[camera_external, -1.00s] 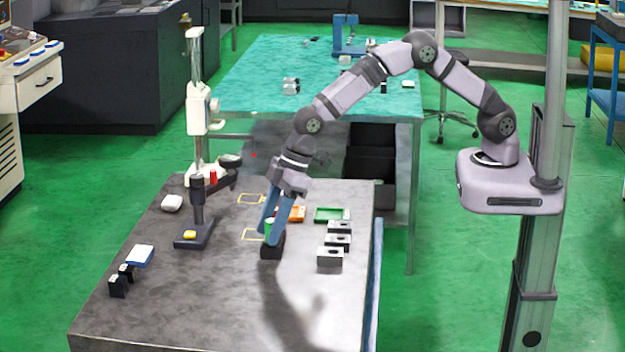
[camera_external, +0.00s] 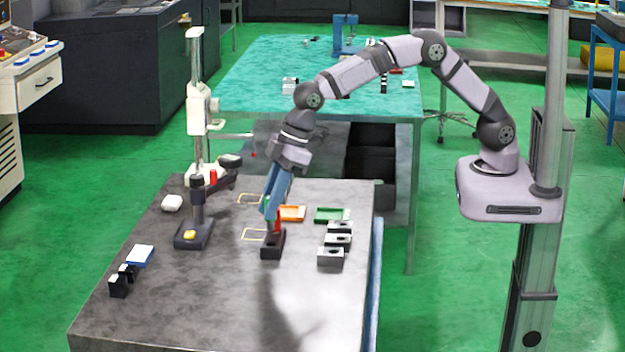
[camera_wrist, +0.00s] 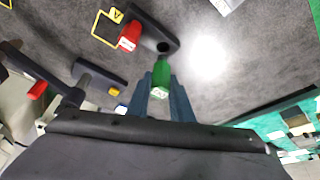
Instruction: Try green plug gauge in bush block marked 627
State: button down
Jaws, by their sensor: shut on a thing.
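My gripper (camera_external: 268,212) is shut on the green plug gauge (camera_wrist: 161,74), which shows between the blue fingers in the wrist view; the fingers mostly hide it in the external view. It is held above the black stand (camera_external: 271,246). A red plug gauge (camera_wrist: 130,36) stands in that stand, beside an empty hole; it also shows in the external view (camera_external: 278,223). Three grey bush blocks with dark bores, a back one (camera_external: 341,226), a middle one (camera_external: 345,240) and a front one (camera_external: 330,258), stand in a row to the right. Their markings are not legible.
An orange tray (camera_external: 292,219) and a green tray (camera_external: 330,221) lie behind the stand and blocks. A dark gauge stand (camera_external: 193,238) and a tall white-columned instrument (camera_external: 199,115) stand to the left. The bench front (camera_external: 225,310) is clear.

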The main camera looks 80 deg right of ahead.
notch_tip(320, 180, up, 4)
jog(key=shift+r+b, duration=0.2)
jog(key=shift+b, duration=0.25)
jog(key=shift+a+f, duration=0.1)
jog(key=shift+a, duration=0.05)
jog(key=s+r+b, duration=0.4)
jog(key=s+r, duration=0.1)
jog(key=r, duration=0.3)
jog(key=s+d+f, duration=0.5)
jog(key=s+f, duration=0.5)
jog(key=shift+s, duration=0.3)
jog(key=shift+b, duration=0.3)
jog(key=shift+f+b, duration=2.2)
jog(key=shift+f, duration=0.5)
